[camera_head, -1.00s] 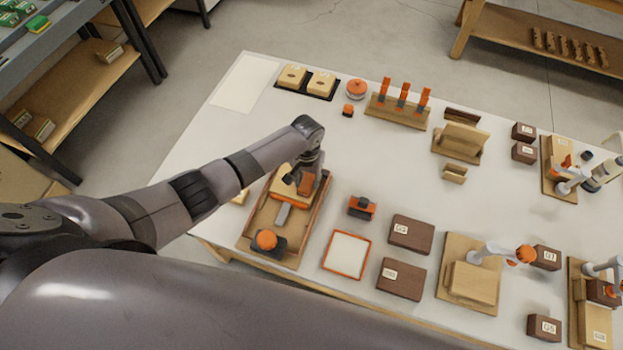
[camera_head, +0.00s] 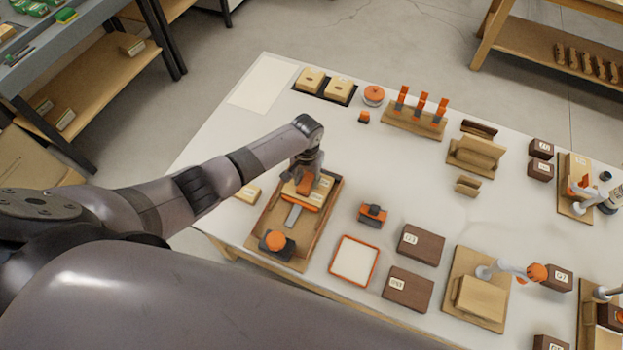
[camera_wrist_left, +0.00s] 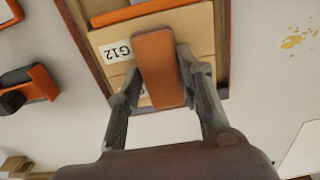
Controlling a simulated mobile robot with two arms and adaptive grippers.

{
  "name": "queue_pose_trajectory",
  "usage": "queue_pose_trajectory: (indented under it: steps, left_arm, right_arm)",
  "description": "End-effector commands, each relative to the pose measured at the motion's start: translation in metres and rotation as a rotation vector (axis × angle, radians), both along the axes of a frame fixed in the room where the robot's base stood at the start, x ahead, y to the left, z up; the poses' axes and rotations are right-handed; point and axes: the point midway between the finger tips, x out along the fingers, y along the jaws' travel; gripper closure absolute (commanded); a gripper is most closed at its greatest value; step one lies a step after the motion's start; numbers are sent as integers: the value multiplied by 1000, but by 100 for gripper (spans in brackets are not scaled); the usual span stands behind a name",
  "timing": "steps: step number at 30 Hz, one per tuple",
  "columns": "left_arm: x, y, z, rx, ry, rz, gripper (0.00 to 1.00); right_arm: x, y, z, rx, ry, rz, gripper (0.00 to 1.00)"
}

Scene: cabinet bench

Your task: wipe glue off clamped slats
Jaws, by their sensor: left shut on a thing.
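My left gripper (camera_head: 305,168) is above the wooden tray (camera_head: 258,222) and shut on an orange-brown block (camera_wrist_left: 160,68). In the left wrist view, the fingers (camera_wrist_left: 158,88) grip the block from both sides over the pale wooden slats (camera_wrist_left: 197,28). One slat carries a "G12" label. An orange bar lies across the slats at the top of that view. The block and fingers hide part of the slats, and I cannot tell whether the block touches them. A clamp with an orange knob (camera_head: 275,240) sits at the tray's near end. My right gripper is not in view.
Yellowish spots (camera_wrist_left: 298,40) mark the pale surface beside the tray. An orange-rimmed white tray (camera_head: 353,261), an orange-and-dark tool (camera_head: 372,215) and dark labelled blocks (camera_head: 421,244) stand to the right. A rack with orange-handled tools (camera_head: 414,118) is farther back.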

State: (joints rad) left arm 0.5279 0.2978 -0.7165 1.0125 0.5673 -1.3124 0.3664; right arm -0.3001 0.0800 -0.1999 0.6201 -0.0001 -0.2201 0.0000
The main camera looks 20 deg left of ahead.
Motion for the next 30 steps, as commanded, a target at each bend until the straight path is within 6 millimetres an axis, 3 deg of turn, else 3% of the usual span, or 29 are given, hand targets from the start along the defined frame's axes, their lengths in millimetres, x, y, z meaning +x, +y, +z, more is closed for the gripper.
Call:
queue_pose_trajectory:
  steps: [30]
  left_arm:
    - [2, 40, 0, 0, 0, 3, 88]
  right_arm:
    - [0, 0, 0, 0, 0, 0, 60]
